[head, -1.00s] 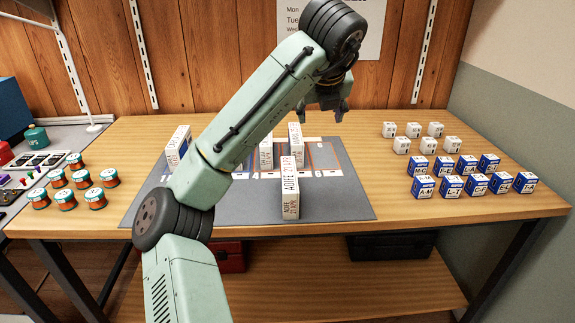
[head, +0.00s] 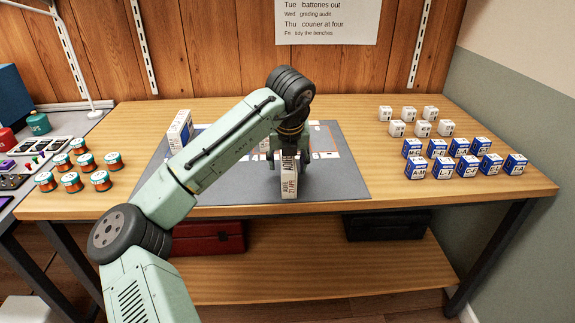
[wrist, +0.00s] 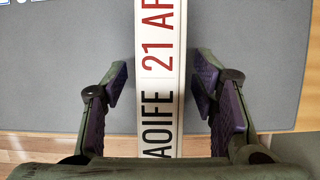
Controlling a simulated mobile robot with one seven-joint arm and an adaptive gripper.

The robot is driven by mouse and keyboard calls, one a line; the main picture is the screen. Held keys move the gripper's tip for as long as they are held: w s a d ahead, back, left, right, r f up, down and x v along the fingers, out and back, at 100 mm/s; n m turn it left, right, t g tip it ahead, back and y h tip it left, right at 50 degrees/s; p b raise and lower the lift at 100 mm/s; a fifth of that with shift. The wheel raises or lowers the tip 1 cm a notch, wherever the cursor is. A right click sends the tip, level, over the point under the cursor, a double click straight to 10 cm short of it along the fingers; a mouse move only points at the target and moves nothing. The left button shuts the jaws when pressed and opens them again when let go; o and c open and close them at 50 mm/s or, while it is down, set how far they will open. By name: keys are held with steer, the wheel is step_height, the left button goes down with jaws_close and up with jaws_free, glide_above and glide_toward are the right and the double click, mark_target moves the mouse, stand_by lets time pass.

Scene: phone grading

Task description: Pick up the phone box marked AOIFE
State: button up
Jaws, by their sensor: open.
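The phone box marked AOIFE (head: 289,183) is white with dark and red lettering and stands upright near the front of the grey mat (head: 340,187). In the wrist view the AOIFE box (wrist: 158,85) runs between my fingers, its lettering "AOIFE 21 AP" facing the camera. My gripper (wrist: 161,95) is open, with one purple-padded finger on each side of the box and a gap at both sides. In the head view my gripper (head: 289,160) is down around the box's upper part. My arm and gripper hide part of the box.
Orange-and-green spools (head: 72,182) are at the left, small white boxes (head: 407,113) and blue-and-white boxes (head: 462,168) at the right. The mat's right side is clear.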

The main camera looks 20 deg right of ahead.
steer(key=shift+x, duration=0.85)
steer(key=shift+c, duration=0.3)
steer(key=shift+r, duration=0.1)
jaws_close()
